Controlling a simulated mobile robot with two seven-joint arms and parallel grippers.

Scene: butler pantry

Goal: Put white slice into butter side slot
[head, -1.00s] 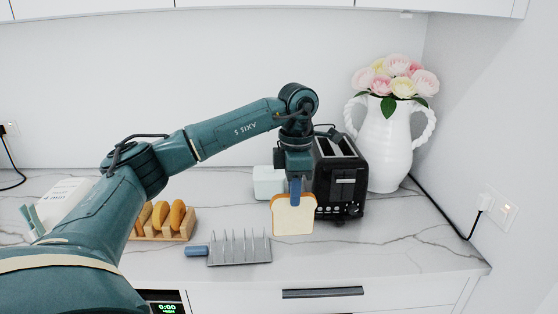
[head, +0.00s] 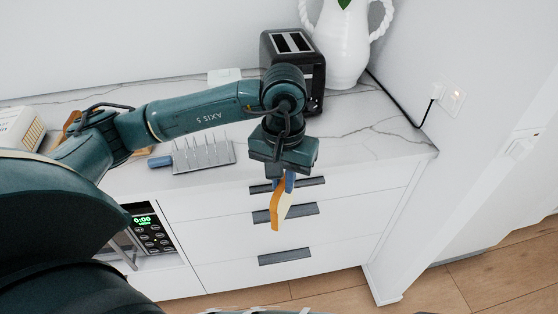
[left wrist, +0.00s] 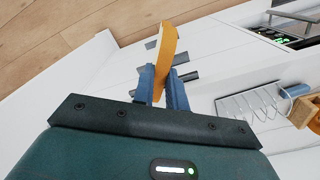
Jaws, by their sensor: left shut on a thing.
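A white bread slice with a brown crust (head: 283,205) hangs from my left gripper (head: 286,182), turned almost edge-on, in front of the drawer fronts. In the left wrist view the slice (left wrist: 166,48) stands between the blue fingers of the left gripper (left wrist: 163,84), which are shut on it. The black toaster (head: 312,72) stands at the back of the counter, above and behind the gripper in the head view. Its two slots look dark and empty. A pale block, perhaps the butter dish (head: 222,76), is left of the toaster, partly hidden. My right gripper is not in view.
A grey spiked rack (head: 203,158) with a blue handle lies on the counter (head: 365,135) left of the gripper. A white vase (head: 345,45) stands right of the toaster. Drawer handles (head: 287,254) stick out below the counter edge. The counter's right part is clear.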

